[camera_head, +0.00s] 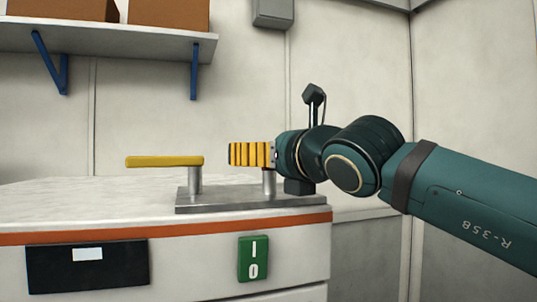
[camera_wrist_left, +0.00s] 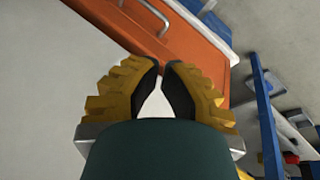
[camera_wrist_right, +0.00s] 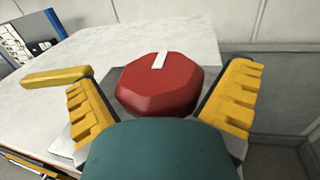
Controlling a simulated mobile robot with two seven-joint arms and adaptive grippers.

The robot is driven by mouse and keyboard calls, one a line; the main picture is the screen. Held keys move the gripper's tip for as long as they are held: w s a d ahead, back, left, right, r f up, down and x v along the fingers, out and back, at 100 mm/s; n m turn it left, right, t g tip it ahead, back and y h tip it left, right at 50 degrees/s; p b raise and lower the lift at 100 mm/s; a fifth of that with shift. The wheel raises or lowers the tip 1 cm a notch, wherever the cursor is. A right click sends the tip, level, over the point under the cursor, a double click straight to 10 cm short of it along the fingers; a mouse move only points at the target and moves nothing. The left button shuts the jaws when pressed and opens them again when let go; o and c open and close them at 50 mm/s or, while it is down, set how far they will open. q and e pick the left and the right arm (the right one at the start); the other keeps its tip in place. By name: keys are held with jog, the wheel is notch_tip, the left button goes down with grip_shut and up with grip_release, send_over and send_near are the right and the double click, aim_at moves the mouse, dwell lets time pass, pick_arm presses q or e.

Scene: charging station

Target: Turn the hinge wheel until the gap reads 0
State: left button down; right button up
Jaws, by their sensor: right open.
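The hinge wheel is a red, many-sided knob (camera_wrist_right: 158,90) with a white mark on top, seen in the right wrist view. My right gripper (camera_wrist_right: 162,75) is open, with one yellow ribbed finger on each side of the wheel; I cannot tell whether either touches it. In the head view my right gripper's fingers (camera_head: 250,154) are over the metal base plate (camera_head: 250,200), and the wheel is hidden. My left gripper (camera_wrist_left: 162,66) has its fingertips together, with nothing visible between them, and is out of the head view. I see no legible gap reading.
A yellow bar (camera_head: 163,161) on a post stands left of my right gripper. The white counter (camera_head: 90,200) has an orange edge. A green panel (camera_head: 253,258) marked I and 0 and a black panel (camera_head: 87,267) are on its front. A shelf (camera_head: 110,42) holds boxes.

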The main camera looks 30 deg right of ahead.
jog(key=c, duration=1.1)
jog(key=shift+f, duration=0.1)
